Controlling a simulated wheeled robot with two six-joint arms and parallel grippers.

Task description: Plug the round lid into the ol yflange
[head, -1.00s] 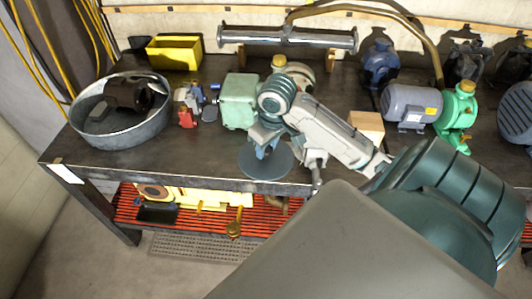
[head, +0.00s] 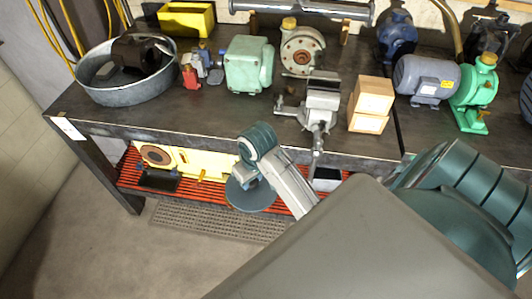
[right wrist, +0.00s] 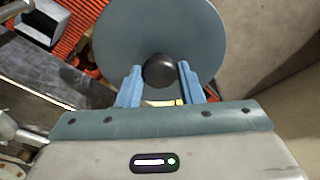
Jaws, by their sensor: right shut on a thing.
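The round lid (head: 252,197) is a flat blue-grey disc, held out in front of the bench's front edge. In the right wrist view the lid (right wrist: 160,25) shows its face with a dark round knob (right wrist: 160,70). My right gripper (head: 247,177) is shut on this knob, with its blue fingers (right wrist: 160,88) on either side. On the bench, a green motor with a pump has a round, pale flange (head: 302,52) facing me and a yellow cap on top; nothing covers its face. I cannot tell whether it is oily. My left gripper is not in view.
A vise (head: 318,100) sits at the bench's front edge, beside wooden blocks (head: 370,102). A metal basin (head: 125,93) stands at the left, and a grey motor with a green pump (head: 475,95) at the right. A red slatted shelf (head: 130,178) lies below.

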